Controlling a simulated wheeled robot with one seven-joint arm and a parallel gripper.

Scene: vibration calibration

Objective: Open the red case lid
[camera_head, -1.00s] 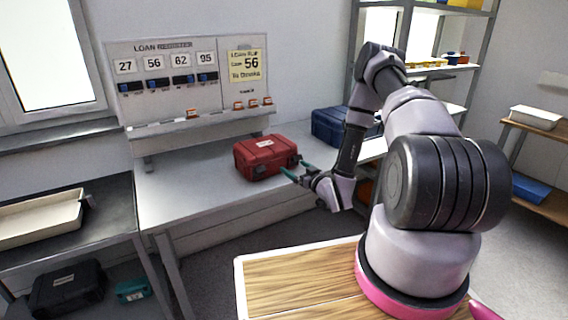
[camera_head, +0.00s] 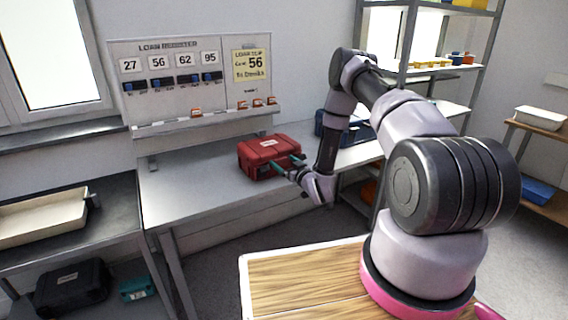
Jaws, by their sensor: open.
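The red case (camera_head: 262,152) stands on the grey bench against the back wall, with its lid closed and a pale label on top. My gripper (camera_head: 287,164) is at the case's right front side, its two green-tipped fingers spread apart around or beside the front right edge. I cannot tell whether the fingers touch the case. Part of the case's front right is hidden behind the fingers. Nothing shows held between the jaws.
A blue case (camera_head: 330,128) stands on the bench behind my arm. The loan register board (camera_head: 185,85) hangs above, with a ledge (camera_head: 200,121) below it. The grey bench (camera_head: 190,190) is clear left of the red case. A cream tray (camera_head: 40,218) lies on the left table.

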